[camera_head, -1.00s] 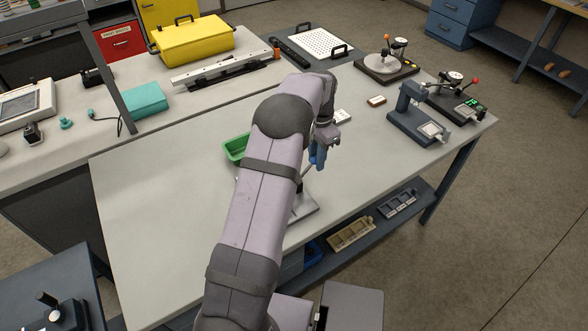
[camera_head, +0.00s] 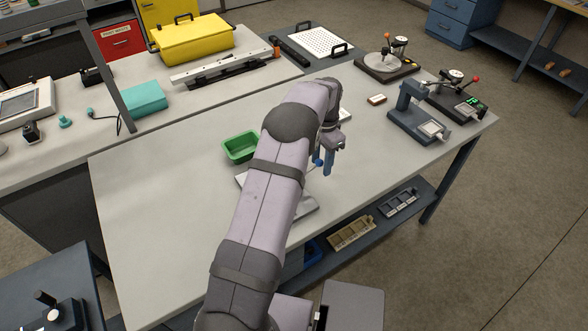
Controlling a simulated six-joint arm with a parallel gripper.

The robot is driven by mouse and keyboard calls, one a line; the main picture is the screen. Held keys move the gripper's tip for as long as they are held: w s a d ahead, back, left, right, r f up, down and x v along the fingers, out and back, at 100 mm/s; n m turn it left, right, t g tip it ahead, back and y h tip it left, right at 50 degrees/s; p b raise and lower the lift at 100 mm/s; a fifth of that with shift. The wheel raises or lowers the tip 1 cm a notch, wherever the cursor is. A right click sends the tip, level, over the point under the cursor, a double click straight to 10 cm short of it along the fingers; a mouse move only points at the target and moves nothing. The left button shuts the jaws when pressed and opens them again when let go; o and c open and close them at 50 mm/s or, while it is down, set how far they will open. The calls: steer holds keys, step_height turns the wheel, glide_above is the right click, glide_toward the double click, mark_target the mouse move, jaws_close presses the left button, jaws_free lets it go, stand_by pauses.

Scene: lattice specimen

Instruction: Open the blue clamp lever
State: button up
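My gripper (camera_head: 326,164) hangs fingers-down over the table, just right of my forearm. Its blue-grey fingers are small and seen edge-on, so I cannot tell how far apart they are. A small round blue knob (camera_head: 318,162), apparently the end of the blue clamp lever, shows at the left side of the fingers. I cannot tell whether they touch it. A pale grey base plate (camera_head: 306,208) lies on the table below. My arm hides most of this plate and whatever stands on it, including the rest of the lever.
A green tray (camera_head: 240,147) stands left of my arm on the light grey table (camera_head: 150,220). Dark grey instruments (camera_head: 416,115) stand at the table's right end, with a small brown block (camera_head: 376,99) nearby. The table's left part is clear.

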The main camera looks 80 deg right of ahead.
steer(key=shift+r+p, duration=2.05)
steer(key=shift+r, duration=0.8)
steer(key=shift+w, duration=0.1)
